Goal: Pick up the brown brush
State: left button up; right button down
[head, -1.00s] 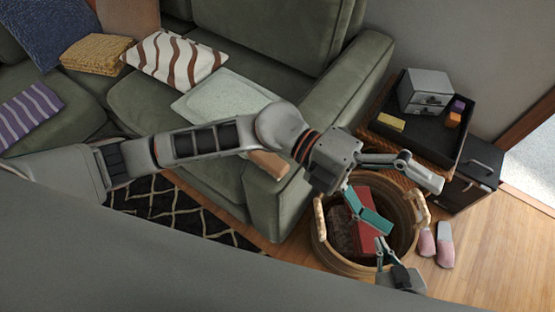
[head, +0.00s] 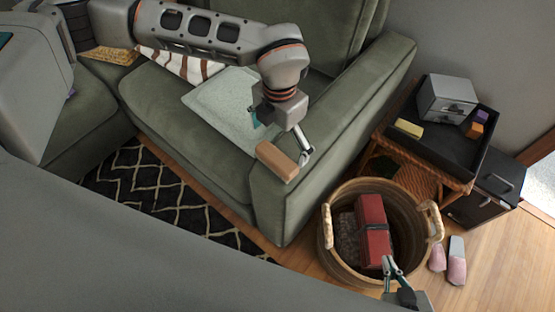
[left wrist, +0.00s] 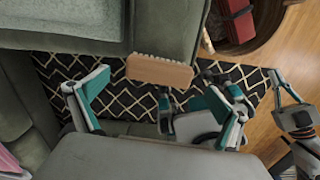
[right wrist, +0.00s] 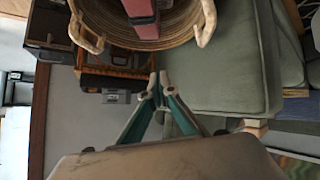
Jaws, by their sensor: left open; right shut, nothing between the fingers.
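The brown brush (head: 277,160) lies at the front end of the green sofa's armrest. In the left wrist view the brush (left wrist: 160,72) shows pale bristles along its upper edge. My left gripper (head: 281,133) is open just above and behind the brush in the head view. In the left wrist view the brush appears beyond the spread fingers (left wrist: 155,100), with nothing held. My right gripper (head: 389,264) is shut and empty at the near rim of the wicker basket. Its closed fingertips show in the right wrist view (right wrist: 157,84).
The wicker basket (head: 340,250) holds a red box (head: 372,225). A black tray (head: 440,143) on a wicker stand carries a small grey drawer unit (head: 446,98) and small blocks. Pink slippers (head: 456,268) lie on the floor. The sofa armrest (head: 340,140) behind the brush is clear.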

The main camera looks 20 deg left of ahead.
aim_at(277, 156)
pick_arm(q)
jog(key=f, duration=0.2)
jog(key=f+b, duration=0.1)
jog(key=f, duration=0.3)
jog(key=shift+s+a+f, duration=0.15)
jog(key=shift+s+f, duration=0.15)
jog(key=shift+s, duration=0.1)
jog(key=shift+r, duration=0.1)
jog(key=c, duration=1)
